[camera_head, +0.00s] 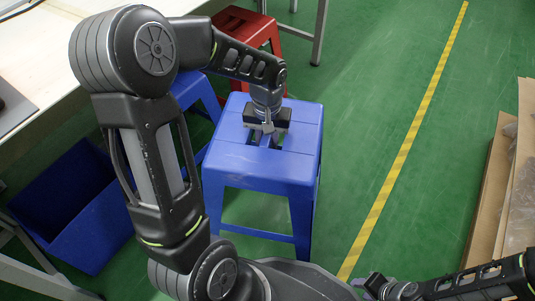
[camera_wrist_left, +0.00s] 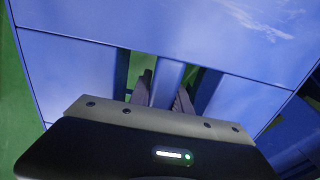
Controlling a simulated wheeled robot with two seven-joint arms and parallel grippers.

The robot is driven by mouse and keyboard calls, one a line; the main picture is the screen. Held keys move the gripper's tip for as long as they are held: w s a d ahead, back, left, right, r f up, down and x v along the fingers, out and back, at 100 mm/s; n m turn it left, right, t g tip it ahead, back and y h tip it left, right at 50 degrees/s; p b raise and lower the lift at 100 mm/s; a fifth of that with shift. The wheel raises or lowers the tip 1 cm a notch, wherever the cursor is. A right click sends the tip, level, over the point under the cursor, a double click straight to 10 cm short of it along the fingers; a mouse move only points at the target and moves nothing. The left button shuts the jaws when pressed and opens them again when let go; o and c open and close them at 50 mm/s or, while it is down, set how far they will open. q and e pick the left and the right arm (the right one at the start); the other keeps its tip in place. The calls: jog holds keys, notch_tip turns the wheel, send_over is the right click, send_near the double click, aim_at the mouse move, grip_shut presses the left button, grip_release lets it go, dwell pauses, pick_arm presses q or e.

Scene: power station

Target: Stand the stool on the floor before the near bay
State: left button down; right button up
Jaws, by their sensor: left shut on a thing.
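A blue stool (camera_head: 225,165) is upright in the middle of the head view, its seat facing up. My left gripper (camera_head: 268,128) points down at the seat's centre and is shut on the bar between two slots. In the left wrist view, the dark fingers (camera_wrist_left: 165,90) go into the slots on either side of this bar, and the blue seat (camera_wrist_left: 190,30) fills most of the picture. I cannot tell whether the stool's feet touch the floor. My right gripper (camera_head: 385,288) is low at the bottom right, apart from the stool; its jaws are unclear.
A red stool (camera_head: 248,28) and another blue stool (camera_head: 197,90) stand behind, by a pale table (camera_head: 45,45). A blue bin (camera_head: 75,215) is at the left. A yellow striped line (camera_head: 400,160) crosses the green floor. Cardboard (camera_head: 495,180) is at the right. Floor right of the stool is clear.

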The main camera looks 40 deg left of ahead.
pick_arm(q)
jog(key=shift+f+b, duration=1.15)
jog(key=shift+f, duration=1.4)
jog(key=c, duration=1.2)
grip_release()
notch_tip(320, 180, up, 12)
jog(key=p, duration=0.5)
jog(key=shift+p, duration=0.3)
